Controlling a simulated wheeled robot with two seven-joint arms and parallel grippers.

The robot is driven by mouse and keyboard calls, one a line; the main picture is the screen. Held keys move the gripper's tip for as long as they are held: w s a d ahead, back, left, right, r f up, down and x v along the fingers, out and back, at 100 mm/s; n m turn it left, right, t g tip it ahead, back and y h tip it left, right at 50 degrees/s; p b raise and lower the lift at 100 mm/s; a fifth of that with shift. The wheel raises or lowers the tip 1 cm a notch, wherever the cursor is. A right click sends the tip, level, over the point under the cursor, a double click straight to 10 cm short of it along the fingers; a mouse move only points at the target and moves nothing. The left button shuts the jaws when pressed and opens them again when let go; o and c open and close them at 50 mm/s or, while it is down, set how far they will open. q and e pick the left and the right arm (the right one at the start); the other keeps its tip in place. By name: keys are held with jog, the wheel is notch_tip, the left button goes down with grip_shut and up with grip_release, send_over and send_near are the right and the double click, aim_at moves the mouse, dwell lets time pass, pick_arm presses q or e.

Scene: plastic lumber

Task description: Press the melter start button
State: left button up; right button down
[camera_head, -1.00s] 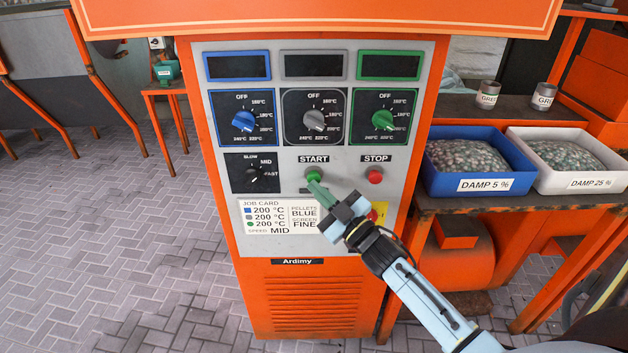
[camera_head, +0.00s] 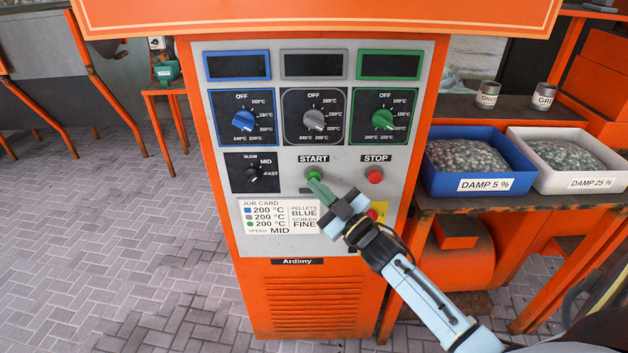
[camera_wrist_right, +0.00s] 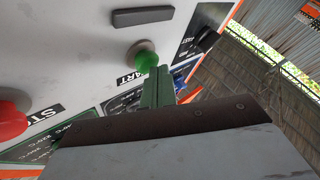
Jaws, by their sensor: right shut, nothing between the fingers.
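The melter's front panel (camera_head: 215,160) faces me. Its green start button (camera_head: 314,171) sits under the START label, and the red stop button (camera_head: 375,177) is to its right. My right gripper (camera_head: 316,182) is shut and empty, its green fingertips at the lower edge of the start button. In the right wrist view the fingers (camera_wrist_right: 157,88) point at the green button (camera_wrist_right: 148,61) and overlap its near edge. I cannot tell whether the button is pushed in. The red stop button (camera_wrist_right: 12,122) is at the left there. My left gripper is not in view.
Three dark displays (camera_head: 313,65) sit above blue, grey and green temperature knobs. A speed knob (camera_head: 251,174) and a job card (camera_head: 262,217) are left of my gripper. Blue (camera_head: 480,184) and white bins stand on the right bench. Paved floor lies open at left.

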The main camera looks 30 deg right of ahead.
dwell(0.5)
jog(key=shift+s+a+p, duration=0.45)
jog(key=shift+s+p, duration=0.05)
jog(key=shift+s, duration=0.2)
jog(key=s+a, duration=0.1)
jog(key=s+p, duration=0.1)
jog(key=s, duration=0.1)
jog(key=s+a+p, duration=0.1)
jog(key=shift+s+a, duration=0.15)
jog(key=shift+a, duration=0.15)
dwell(0.7)
